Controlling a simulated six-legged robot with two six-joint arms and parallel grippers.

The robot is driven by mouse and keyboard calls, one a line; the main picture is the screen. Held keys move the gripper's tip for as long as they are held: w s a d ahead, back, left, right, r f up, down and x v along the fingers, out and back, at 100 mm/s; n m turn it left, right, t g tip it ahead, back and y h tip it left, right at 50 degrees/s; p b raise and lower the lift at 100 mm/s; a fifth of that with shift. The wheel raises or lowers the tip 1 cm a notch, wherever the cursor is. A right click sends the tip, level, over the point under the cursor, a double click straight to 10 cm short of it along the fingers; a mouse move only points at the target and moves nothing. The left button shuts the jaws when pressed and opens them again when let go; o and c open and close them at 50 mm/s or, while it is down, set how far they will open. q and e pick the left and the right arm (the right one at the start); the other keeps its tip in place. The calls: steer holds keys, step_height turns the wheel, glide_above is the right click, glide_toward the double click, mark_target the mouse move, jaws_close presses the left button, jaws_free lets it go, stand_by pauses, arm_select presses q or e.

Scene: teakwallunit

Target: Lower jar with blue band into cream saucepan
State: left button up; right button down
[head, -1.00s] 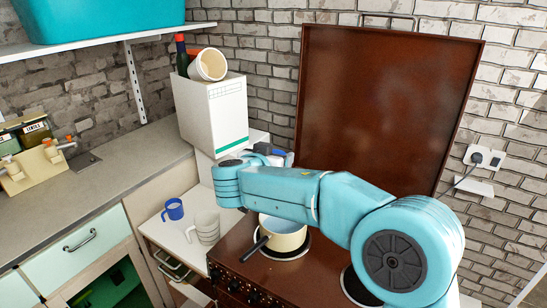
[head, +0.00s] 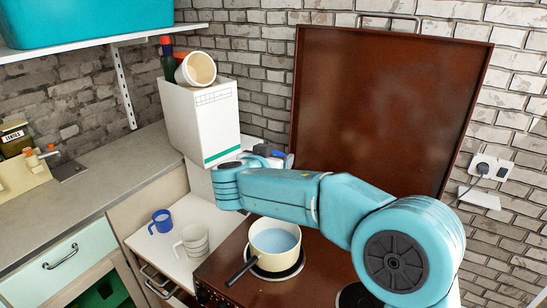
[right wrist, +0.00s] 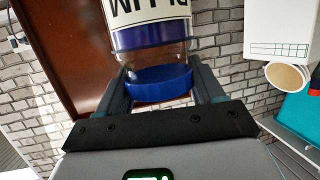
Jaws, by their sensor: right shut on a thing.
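The cream saucepan (head: 262,262) sits on a hotplate of the brown stove, its dark handle toward the front left. Its inside looks pale blue and nothing stands in it. The jar with the blue band (right wrist: 150,38) shows at the top of the right wrist view, with a white label and a blue lid end. My right gripper (right wrist: 160,83) is shut on the jar at the lid end. In the head view my right arm crosses beyond the pan and hides most of the gripper and jar. My left gripper is out of view.
The brown stove lid (head: 390,110) stands upright behind the arm. Left of the stove, a blue mug (head: 160,222) and a ribbed pale mug (head: 192,243) stand on a white surface. A white box (head: 203,125) holds a bottle and a cream tub (head: 197,68).

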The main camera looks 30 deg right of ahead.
step_height(320, 180, down, 8)
steer(key=shift+s+a+f+b, duration=0.1)
steer(key=shift+b, duration=0.3)
steer(key=shift+f, duration=0.7)
steer(key=shift+w+d+f+b, duration=0.1)
steer(key=shift+w+d+b, duration=0.4)
steer(key=shift+b, duration=0.3)
steer(key=shift+d, duration=0.1)
step_height(320, 180, down, 10)
steer(key=b, duration=1.5)
steer(key=shift+r, duration=0.2)
stand_by(0.4)
